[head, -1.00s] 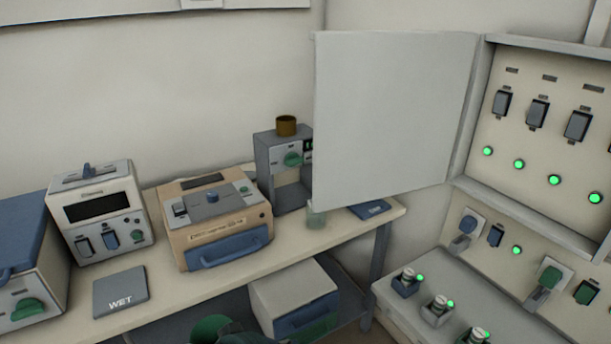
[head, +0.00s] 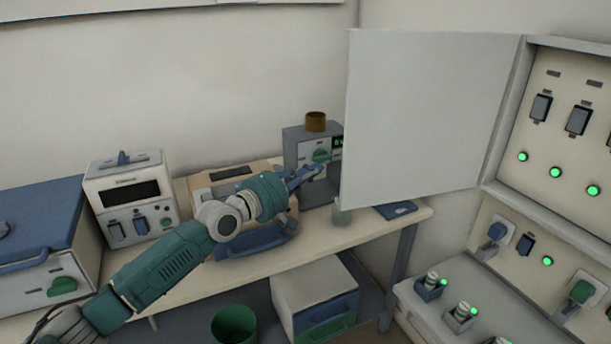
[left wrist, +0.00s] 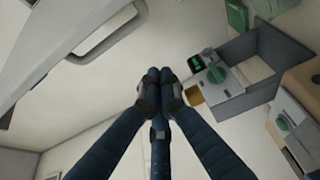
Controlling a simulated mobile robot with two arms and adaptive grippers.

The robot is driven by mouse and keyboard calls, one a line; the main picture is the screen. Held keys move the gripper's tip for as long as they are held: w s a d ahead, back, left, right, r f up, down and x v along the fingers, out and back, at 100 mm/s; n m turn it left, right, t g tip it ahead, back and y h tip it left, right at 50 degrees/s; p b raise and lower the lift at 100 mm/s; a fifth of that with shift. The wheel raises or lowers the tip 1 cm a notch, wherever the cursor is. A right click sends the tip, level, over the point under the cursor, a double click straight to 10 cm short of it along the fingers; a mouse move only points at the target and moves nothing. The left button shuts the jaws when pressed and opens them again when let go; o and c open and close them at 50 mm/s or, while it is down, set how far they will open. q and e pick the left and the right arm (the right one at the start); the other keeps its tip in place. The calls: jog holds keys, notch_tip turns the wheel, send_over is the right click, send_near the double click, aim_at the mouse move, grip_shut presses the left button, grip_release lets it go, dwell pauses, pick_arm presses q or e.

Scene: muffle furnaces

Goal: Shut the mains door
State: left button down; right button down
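The mains door (head: 425,120) is a flat pale panel, standing wide open to the left of the mains cabinet (head: 517,110), hinged at the cabinet's left side. My left gripper (head: 316,171) is just left of the door's free edge, in front of the grey stand; a gap shows between fingertips and door. In the left wrist view its dark fingers (left wrist: 160,76) come together at the tips with nothing between them. A pale panel with a long bar handle (left wrist: 103,40), apparently the door, fills the upper left there. My right gripper is not in view.
Inside the cabinet are black switches and lit green lamps. A green bin (head: 234,326) stands below.

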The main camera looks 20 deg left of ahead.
pick_arm(q)
jog(key=d+p, duration=0.2)
jog(key=w+d+p, duration=0.1)
jog(key=d+p, duration=0.1)
jog(key=d, duration=0.1)
jog(key=shift+w, duration=0.1)
dwell(0.4)
jog(key=shift+d, duration=0.1)
